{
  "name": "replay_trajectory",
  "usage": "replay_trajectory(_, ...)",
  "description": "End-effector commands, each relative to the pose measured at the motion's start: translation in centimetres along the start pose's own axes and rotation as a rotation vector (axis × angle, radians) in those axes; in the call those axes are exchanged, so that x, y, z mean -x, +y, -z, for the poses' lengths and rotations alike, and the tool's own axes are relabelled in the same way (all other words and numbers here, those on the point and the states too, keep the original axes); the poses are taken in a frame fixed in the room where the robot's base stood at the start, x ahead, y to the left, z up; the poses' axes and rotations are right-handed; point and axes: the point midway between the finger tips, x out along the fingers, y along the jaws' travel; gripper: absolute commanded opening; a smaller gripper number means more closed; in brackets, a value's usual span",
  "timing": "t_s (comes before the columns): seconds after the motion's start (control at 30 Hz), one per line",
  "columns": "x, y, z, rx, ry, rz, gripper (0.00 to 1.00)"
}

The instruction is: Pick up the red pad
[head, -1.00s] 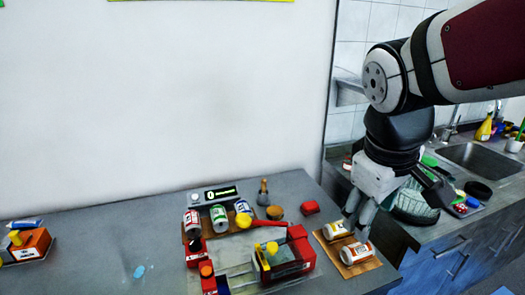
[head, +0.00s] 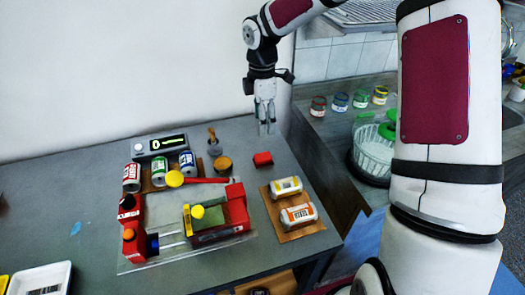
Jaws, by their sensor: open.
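Whether the fingertips touch the table is hard to tell.
A wooden board (head: 292,230) holds two jars lying on their sides. A red tool station (head: 235,208) with yellow knobs stands at the left. A wooden-handled stamp-like item (head: 214,142) and the brown-topped pot (head: 222,164) stand nearby. A basket (head: 374,152) sits on the right counter.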

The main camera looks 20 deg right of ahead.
Motion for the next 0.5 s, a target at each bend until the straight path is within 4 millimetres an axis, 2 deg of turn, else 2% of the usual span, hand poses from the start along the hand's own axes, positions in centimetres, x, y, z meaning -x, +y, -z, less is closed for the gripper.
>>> replay_trajectory(0.17, -2.0, 0.1, 0.1, 0.011, 0.006, 0.005, 0.57)
replay_trajectory(0.4, -6.5, 0.0, 0.1, 0.01, 0.006, 0.005, 0.57)
replay_trajectory(0.5, -7.8, 0.1, 0.1, 0.009, 0.006, 0.003, 0.57)
